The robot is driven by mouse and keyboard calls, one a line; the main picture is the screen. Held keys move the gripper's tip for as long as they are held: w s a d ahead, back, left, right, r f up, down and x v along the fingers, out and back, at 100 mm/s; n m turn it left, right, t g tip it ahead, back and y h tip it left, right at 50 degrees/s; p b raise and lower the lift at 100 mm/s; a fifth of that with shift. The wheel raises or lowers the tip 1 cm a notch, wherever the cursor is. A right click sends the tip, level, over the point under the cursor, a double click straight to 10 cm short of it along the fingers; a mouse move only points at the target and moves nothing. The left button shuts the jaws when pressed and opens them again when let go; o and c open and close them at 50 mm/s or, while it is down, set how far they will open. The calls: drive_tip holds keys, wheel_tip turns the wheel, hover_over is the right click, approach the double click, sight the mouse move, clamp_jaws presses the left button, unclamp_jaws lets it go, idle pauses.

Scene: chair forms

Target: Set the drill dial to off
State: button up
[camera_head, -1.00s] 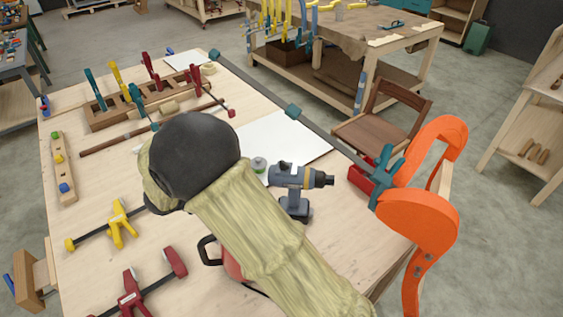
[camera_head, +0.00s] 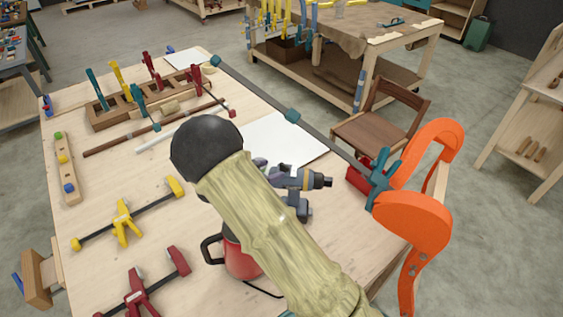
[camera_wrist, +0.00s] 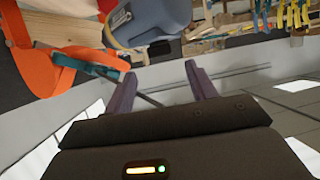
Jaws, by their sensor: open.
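The blue-grey cordless drill (camera_head: 306,181) stands upright on the workbench in the head view, its chuck pointing right. Its rear is partly covered by my arm. In the wrist view a large blue-grey rounded body, apparently the drill (camera_wrist: 160,18), fills the top middle, cut off by the frame edge. I cannot make out the dial or its setting. My gripper (camera_wrist: 160,84) is open, its two purple fingers apart with nothing between them. The blue-grey body lies beyond the fingertips. In the head view purple parts beside the drill's rear seem to be my gripper, mostly hidden behind my arm.
A red mug (camera_head: 240,262) with a dark handle stands near the drill, partly behind my arm. A long bar clamp (camera_head: 330,135) runs along the bench edge to the orange chair form (camera_head: 415,220). White paper (camera_head: 290,142) lies behind the drill. Clamps lie at left.

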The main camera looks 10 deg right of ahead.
sight(284, 165)
drive_tip(key=p+x, duration=0.2)
drive_tip(key=x, duration=0.4)
drive_tip(key=c, duration=1)
